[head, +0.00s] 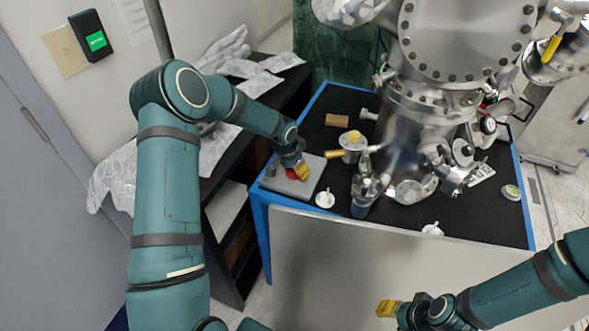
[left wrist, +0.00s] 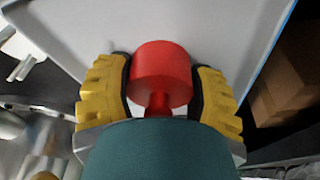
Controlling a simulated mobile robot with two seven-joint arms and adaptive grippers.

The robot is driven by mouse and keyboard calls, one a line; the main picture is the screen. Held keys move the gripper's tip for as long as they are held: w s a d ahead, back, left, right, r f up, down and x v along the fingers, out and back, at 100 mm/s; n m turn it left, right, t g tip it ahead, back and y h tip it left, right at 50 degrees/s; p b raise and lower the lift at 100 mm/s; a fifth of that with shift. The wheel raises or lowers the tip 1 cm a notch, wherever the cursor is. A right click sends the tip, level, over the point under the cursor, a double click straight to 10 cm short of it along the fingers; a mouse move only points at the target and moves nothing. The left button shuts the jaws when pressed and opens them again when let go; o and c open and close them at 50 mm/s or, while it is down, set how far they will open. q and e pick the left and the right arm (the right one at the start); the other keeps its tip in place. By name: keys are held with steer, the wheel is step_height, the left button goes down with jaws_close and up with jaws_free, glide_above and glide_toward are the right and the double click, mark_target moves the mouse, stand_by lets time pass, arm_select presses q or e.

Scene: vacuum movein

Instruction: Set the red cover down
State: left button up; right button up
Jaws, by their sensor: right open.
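The red cover (head: 291,174) is at my left gripper (head: 301,171), over the light grey plate (head: 279,186) at the table's left corner. In the left wrist view the cover (left wrist: 161,70) is a round red cap with a narrower stem. It sits between the yellow fingers of my left gripper (left wrist: 162,90), whose dark pads lie against its sides. The plate (left wrist: 225,30) fills the background there. I cannot tell whether the cover touches the plate. My right gripper (head: 388,308) is low in the head view, open, empty and in front of the table.
The black-topped table with a blue edge (head: 527,205) carries a large steel chamber (head: 440,60). A brown block (head: 337,120), a yellow-handled fitting (head: 351,146) and a small white piece (head: 325,199) stand close to the plate. A dark shelf (head: 232,240) is at the left.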

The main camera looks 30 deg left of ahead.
arm_select(q)
steer(key=o, duration=0.3)
steer(key=shift+o, duration=0.2)
steer(key=shift+r, duration=0.1)
steer(key=shift+r, duration=0.3)
steer(key=p+v, duration=0.2)
steer(key=v, duration=0.9)
steer(key=shift+r, duration=0.25)
steer(key=shift+s+r+p, duration=0.1)
steer(key=shift+p, duration=0.25)
